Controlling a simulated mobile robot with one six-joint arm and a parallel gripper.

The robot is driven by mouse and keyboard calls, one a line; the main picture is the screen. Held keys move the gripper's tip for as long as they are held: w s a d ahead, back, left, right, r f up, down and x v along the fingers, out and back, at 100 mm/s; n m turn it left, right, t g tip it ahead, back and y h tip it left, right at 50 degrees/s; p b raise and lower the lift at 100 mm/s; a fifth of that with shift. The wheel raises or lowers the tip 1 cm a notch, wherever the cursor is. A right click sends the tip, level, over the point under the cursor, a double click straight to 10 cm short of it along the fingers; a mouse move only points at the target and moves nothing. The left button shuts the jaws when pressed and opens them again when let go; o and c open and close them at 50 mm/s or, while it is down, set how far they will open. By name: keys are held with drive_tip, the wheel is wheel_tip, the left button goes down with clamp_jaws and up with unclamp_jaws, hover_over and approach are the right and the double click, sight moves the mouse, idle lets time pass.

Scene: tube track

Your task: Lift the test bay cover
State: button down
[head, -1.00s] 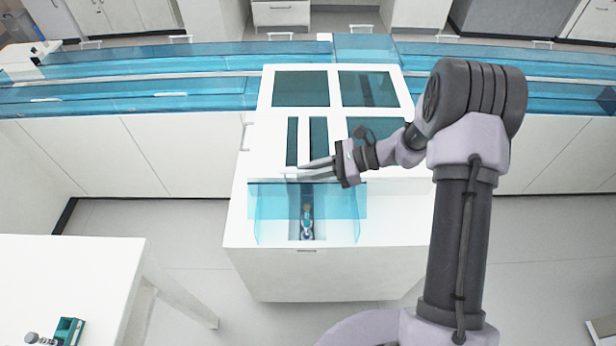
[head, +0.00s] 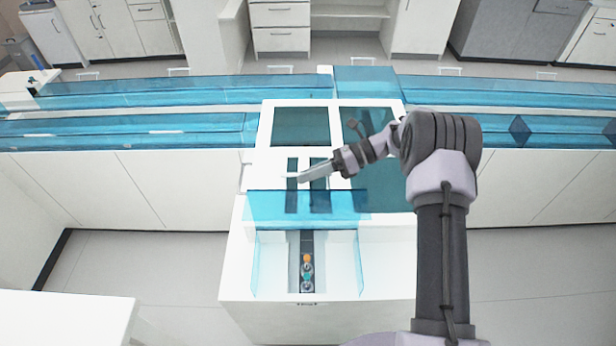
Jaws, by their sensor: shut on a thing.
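The test bay cover (head: 275,207) is a clear blue panel at the front of the white bench unit, in the middle of the head view. It stands raised and tilted back, with the front of the bay (head: 294,262) uncovered below it. My gripper (head: 292,178) reaches in from the right, at the cover's upper edge. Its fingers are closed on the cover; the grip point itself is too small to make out.
Clear blue side panels (head: 357,262) flank the bay. Behind are dark windows in the unit's white top (head: 300,126) and a long blue-covered track (head: 140,126) running left and right. A white table (head: 65,315) stands at the lower left. The floor between is clear.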

drive_tip(key=shift+w+f, duration=0.15)
drive_tip(key=shift+w, duration=0.1)
idle(0.3)
drive_tip(key=c, duration=1.5)
unclamp_jaws()
drive_tip(key=v, duration=1.7)
drive_tip(key=shift+d+p, duration=0.2)
drive_tip(key=shift+p, duration=0.2)
drive_tip(key=shift+w, duration=0.15)
